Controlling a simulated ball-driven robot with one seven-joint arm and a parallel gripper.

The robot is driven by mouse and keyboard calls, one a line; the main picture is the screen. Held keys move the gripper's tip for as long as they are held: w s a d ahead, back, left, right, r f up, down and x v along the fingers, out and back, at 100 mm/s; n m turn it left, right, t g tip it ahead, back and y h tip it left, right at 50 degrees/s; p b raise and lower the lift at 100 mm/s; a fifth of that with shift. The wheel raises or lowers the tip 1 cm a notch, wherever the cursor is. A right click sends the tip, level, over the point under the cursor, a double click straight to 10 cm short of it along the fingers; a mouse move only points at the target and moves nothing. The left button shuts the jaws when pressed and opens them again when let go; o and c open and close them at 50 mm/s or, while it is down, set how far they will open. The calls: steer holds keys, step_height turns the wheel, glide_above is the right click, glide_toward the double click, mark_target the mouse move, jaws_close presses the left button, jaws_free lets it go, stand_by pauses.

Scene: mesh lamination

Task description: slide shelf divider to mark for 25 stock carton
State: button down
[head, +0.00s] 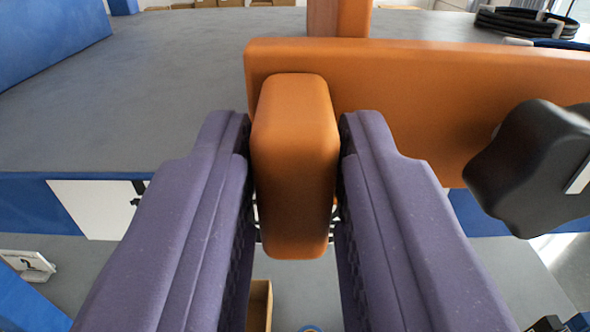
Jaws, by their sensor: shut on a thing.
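The shelf divider (420,85) is an orange piece with a long bar across the upper right. An orange upright block (295,160) stands in front of the bar's left end and looks like its handle. My gripper (294,140) has two purple fingers, one on each side of this block, and is shut on it. A black lobed knob (535,165) sits in front of the bar at the right. An orange upright part (340,15) rises behind the bar at the top. No mark for the carton size can be made out.
A grey shelf surface (130,100) spreads behind and left, bare there, with a blue front edge. A blue panel (45,40) stands at its far left. Black coiled hose or cable (525,22) lies at the back right. A white label plate (100,208) is on the front edge.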

steer(key=shift+d+f+b, duration=0.15)
steer(key=shift+d+b, duration=0.05)
steer(key=shift+b, duration=0.95)
steer(key=shift+d, duration=0.1)
steer(key=c, duration=1)
jaws_free()
steer(key=shift+r, duration=0.2)
steer(key=s+b, duration=0.2)
steer(key=s, duration=0.5)
steer(key=shift+s, duration=0.4)
